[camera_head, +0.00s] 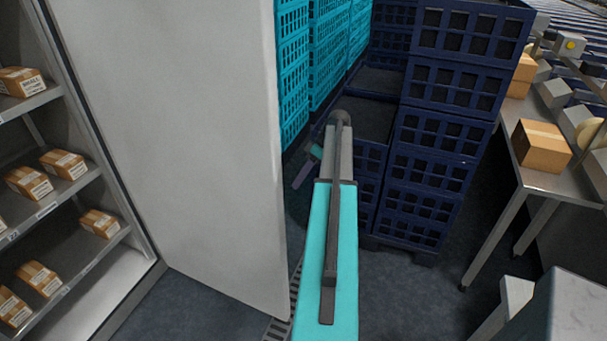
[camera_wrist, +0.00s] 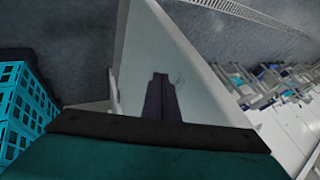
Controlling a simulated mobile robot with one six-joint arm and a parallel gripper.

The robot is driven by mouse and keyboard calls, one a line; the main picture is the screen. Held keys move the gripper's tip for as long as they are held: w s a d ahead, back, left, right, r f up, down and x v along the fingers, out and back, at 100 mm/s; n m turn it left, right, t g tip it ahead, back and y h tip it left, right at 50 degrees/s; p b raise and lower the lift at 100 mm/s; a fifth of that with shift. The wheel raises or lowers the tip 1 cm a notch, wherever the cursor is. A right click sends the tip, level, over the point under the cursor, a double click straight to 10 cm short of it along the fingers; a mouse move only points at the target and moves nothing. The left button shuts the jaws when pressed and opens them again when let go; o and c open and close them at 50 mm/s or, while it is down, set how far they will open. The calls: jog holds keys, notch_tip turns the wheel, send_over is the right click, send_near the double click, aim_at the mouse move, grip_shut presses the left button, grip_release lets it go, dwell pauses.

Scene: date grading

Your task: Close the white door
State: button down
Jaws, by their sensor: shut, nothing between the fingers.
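The white door (camera_head: 175,130) stands wide open from the right side of a shelf cabinet in the head view. Its free edge hangs near the middle of the picture. My gripper (camera_head: 299,181) is shut and empty, just to the right of that edge and on the side of the door turned away from the head camera. In the wrist view, my shut fingers (camera_wrist: 160,78) point toward the door's pale panel (camera_wrist: 200,95). I cannot tell whether the fingertips touch it.
The cabinet shelves (camera_head: 45,212) at left hold several cardboard boxes. Turquoise crates (camera_head: 325,45) stand behind the door, and dark blue crates (camera_head: 425,165) stack close to the right of my arm. A table (camera_head: 530,178) with boxes is at right. Some grey floor (camera_head: 400,290) is clear in front.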

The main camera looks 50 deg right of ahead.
aim_at(283, 204)
jog(key=shift+w+a+f+p, duration=0.2)
jog(key=shift+a+f+p, duration=0.65)
jog(key=shift+a, duration=0.45)
jog(key=shift+w+a+f+p, duration=0.2)
jog(key=shift+a+f+p, duration=0.45)
jog(key=shift+a+f, duration=0.55)
jog(key=shift+w+a+f+p, duration=0.2)
jog(key=shift+a+f+p, duration=0.6)
jog(key=shift+a, duration=0.65)
